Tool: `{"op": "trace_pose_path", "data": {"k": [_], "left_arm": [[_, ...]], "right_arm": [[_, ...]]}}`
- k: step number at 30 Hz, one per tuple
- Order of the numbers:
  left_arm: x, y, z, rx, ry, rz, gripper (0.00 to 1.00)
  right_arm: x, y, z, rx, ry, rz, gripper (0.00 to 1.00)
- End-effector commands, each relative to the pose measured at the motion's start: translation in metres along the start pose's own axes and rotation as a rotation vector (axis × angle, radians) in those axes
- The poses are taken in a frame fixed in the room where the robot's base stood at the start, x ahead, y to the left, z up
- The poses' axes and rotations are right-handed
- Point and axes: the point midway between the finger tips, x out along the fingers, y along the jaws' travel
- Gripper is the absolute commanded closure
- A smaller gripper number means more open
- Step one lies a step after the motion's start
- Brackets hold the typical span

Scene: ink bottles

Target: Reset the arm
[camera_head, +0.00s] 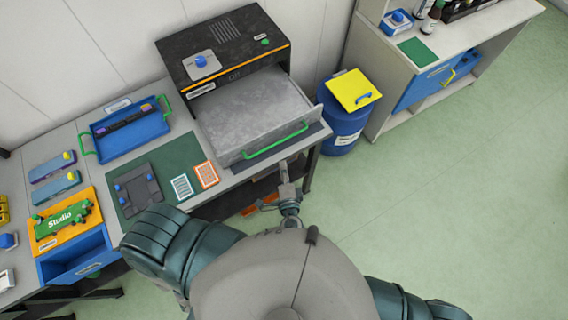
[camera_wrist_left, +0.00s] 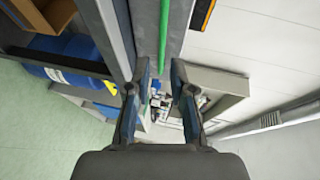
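My left gripper (camera_head: 285,170) is just in front of the open drawer (camera_head: 240,112) of the black machine (camera_head: 228,45), near the right end of its green handle (camera_head: 275,140). In the left wrist view, the two fingers of the left gripper (camera_wrist_left: 160,72) are apart with nothing between them. The green handle also shows ahead of the fingers in that view (camera_wrist_left: 164,35). Whether a finger touches the handle or drawer front cannot be told. My right forearm reaches the lower right of the head view, but its gripper is out of view.
A blue tray (camera_head: 98,147), a green mat (camera_head: 185,153) and an orange board (camera_head: 48,215) are on the left bench. A blue barrel (camera_head: 340,125) stands beside the bench. Dark bottles (camera_head: 431,18) stand on the right shelf. Open green floor (camera_head: 470,190) lies to the right.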

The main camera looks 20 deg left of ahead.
Motion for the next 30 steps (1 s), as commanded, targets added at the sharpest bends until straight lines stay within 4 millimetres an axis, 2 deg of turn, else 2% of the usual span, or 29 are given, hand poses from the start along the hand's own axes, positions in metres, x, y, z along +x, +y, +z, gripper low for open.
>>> {"op": "trace_pose_path", "data": {"k": [10,11,14,17,19,21,23,24,27,30], "left_arm": [[0.001,0.004,0.0,0.004,0.002,0.008,0.77],[0.002,0.009,0.0,0.007,0.005,0.017,0.77],[0.009,0.044,0.001,0.029,0.023,0.093,0.77],[0.016,0.11,0.01,0.055,0.045,0.239,0.77],[0.018,0.167,0.024,0.06,0.052,0.372,0.77],[0.015,0.223,0.044,0.047,0.045,0.512,0.77],[0.008,0.269,0.065,0.021,0.028,0.63,0.77],[0.001,0.299,0.08,-0.006,0.01,0.709,0.77],[-0.024,0.367,0.124,-0.104,-0.065,0.898,0.77],[-0.057,0.424,0.172,-0.248,-0.18,1.058,0.77]], "right_arm": [[0.0,0.0,0.0,0.0,0.0,0.0,0.6],[0.0,0.0,0.0,0.0,0.0,0.0,0.6],[0.002,0.0,0.0,0.0,0.0,0.0,0.6],[0.004,0.0,0.0,0.0,0.0,0.0,0.6],[0.005,0.0,0.001,0.0,0.0,0.0,0.6],[0.007,0.0,0.001,0.001,0.0,0.0,0.6],[0.009,0.0,0.001,0.001,0.0,0.0,0.6],[0.01,0.0,0.001,0.001,0.0,0.0,0.6],[0.012,-0.001,0.001,0.001,0.0,0.0,0.6],[0.015,-0.001,0.002,0.001,-0.001,0.0,0.6]]}}
